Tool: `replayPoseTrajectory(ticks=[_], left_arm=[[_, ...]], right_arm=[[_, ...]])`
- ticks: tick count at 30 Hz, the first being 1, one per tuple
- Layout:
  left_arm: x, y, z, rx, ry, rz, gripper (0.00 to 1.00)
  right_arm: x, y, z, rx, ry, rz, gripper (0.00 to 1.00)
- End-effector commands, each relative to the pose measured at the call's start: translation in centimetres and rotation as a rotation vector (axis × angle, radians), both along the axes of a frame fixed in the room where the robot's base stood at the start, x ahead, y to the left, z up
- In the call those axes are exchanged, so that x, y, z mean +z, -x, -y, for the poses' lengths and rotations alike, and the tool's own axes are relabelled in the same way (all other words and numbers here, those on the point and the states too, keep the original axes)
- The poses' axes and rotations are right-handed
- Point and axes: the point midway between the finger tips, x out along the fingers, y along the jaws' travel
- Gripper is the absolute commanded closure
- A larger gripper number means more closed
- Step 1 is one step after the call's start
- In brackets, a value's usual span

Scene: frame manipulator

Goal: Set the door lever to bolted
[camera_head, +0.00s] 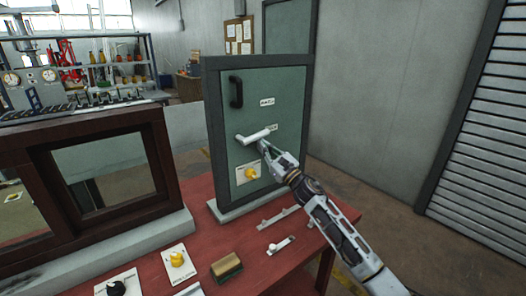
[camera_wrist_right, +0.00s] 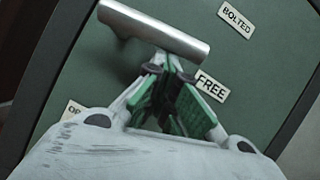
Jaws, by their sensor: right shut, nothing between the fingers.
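The door lever (camera_head: 257,134) is a pale metal bar on the green door panel (camera_head: 285,88). It lies nearly level in the head view, its left end slightly lower. In the right wrist view the lever (camera_wrist_right: 165,30) crosses the top, away from the BOLTED label (camera_wrist_right: 237,18). The FREE label (camera_wrist_right: 211,86) is close to the lever's right end. My right gripper (camera_head: 265,148) is shut and empty, just below the lever; its fingertips (camera_wrist_right: 169,70) are at or near the bar. I cannot tell whether they touch. My left gripper is out of view.
The panel has a black handle (camera_head: 236,92) above and a yellow knob (camera_head: 250,174) below the lever, near my right gripper. A brown-framed window (camera_head: 110,180) stands left. On the red table (camera_head: 215,240) are a sliding control (camera_head: 281,246), another yellow knob (camera_head: 177,259) and a brown block (camera_head: 227,268).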

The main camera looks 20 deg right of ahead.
Motion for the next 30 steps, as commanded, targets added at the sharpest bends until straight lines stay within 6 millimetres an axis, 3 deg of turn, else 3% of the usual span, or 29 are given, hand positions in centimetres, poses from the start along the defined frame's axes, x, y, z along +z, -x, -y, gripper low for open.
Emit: replayPoseTrajectory(ticks=[12, 13, 15, 30], left_arm=[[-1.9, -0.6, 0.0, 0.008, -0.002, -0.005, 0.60], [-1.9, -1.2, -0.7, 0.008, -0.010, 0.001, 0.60], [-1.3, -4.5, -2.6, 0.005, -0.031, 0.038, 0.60], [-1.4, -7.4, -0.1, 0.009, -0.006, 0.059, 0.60]], right_arm=[[1.7, -0.2, 0.8, -0.004, 0.166, 0.063, 1.00], [1.8, -0.3, 0.8, -0.003, 0.186, 0.071, 1.00], [2.2, -0.3, 0.8, -0.002, 0.237, 0.088, 1.00], [4.3, -0.3, 0.8, -0.003, 0.492, 0.179, 1.00]])
